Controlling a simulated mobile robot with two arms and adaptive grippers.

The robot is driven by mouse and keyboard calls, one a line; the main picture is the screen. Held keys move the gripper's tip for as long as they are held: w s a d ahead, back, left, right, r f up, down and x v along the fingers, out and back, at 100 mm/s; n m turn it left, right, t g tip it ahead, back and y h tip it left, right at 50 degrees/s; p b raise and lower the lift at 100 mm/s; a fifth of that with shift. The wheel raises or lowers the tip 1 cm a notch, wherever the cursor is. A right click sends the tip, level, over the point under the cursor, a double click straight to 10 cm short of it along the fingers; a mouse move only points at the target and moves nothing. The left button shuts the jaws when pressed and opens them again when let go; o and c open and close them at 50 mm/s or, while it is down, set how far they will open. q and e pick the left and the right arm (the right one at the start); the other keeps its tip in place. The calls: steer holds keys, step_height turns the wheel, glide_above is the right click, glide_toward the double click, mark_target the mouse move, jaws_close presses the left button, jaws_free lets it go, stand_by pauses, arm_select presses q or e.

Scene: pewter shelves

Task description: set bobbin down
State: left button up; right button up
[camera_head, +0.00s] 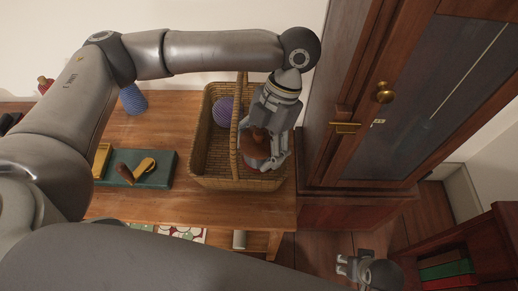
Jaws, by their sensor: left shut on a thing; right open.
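A brown bobbin (257,138) shows between the fingers of my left gripper (264,150). My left gripper points down over the right part of a wicker basket (208,178) and is shut on the bobbin. The basket stands on a wooden table and has a tall handle across its middle. The bobbin's lower end is partly hidden by the fingers, and I cannot tell whether it touches the basket's floor. My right gripper (342,264) is open and empty at the lower right, above the floor.
A purple ball (224,111) is in the basket's left part. On the wooden table (125,204) are a green tray (158,177) with tools and a blue cone (133,99). A dark cabinet (335,150) stands close right of the basket. A bookshelf (500,225) is at lower right.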

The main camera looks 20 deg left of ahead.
arm_select(q)
steer(key=shift+f, duration=0.2)
steer(key=shift+f, duration=0.1)
steer(key=o, duration=0.8)
steer(key=shift+f, duration=0.1)
steer(key=shift+o, duration=0.2)
